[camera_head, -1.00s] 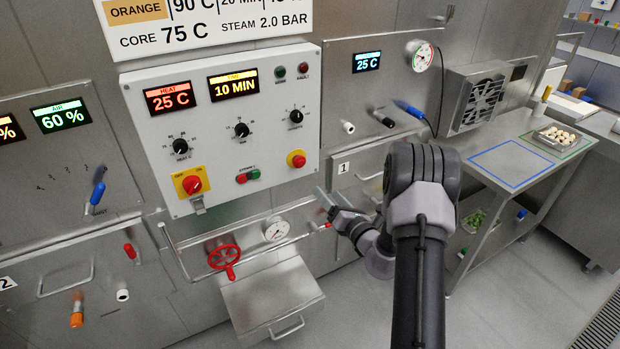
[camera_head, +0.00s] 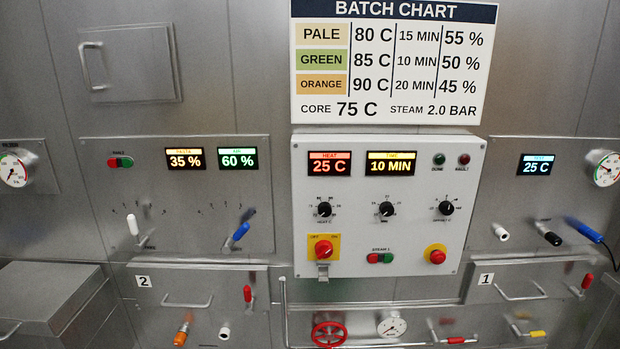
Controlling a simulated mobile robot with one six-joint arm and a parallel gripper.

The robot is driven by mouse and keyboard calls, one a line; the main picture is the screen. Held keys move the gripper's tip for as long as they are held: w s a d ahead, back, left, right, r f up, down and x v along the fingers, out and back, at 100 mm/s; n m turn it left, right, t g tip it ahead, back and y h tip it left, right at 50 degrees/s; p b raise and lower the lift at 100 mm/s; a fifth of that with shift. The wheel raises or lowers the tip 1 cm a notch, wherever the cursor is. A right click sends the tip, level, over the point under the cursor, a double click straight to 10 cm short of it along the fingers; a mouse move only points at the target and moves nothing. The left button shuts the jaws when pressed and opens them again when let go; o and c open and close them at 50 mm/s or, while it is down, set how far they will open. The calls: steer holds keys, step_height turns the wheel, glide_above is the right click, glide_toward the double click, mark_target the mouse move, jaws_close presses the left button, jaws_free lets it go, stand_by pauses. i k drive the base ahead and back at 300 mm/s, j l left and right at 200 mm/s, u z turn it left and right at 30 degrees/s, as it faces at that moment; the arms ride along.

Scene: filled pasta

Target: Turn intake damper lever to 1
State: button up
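The left wall panel (camera_head: 180,190) carries two levers, each under an arc of small numbers too small to read. The white-handled lever (camera_head: 132,224) leans up and slightly left from its pivot. The blue-handled lever (camera_head: 241,231) leans up and right, towards the right end of its arc. The labels under them are blurred, so I cannot tell for certain which is the intake damper; the blue one's label looked like it ended in "UST" earlier. My gripper is not in view now.
Above the levers are a 35 % display (camera_head: 185,158) and a 60 % display (camera_head: 238,158). The white control box (camera_head: 385,210) juts out to the right. Below, drawer 2 (camera_head: 187,300) has a handle and a red-handled lever (camera_head: 247,293). A steel box (camera_head: 50,290) stands at lower left.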

mark_target(141, 242)
steer(key=u, duration=1.4)
steer(key=i+u, duration=0.4)
steer(key=i, duration=0.45)
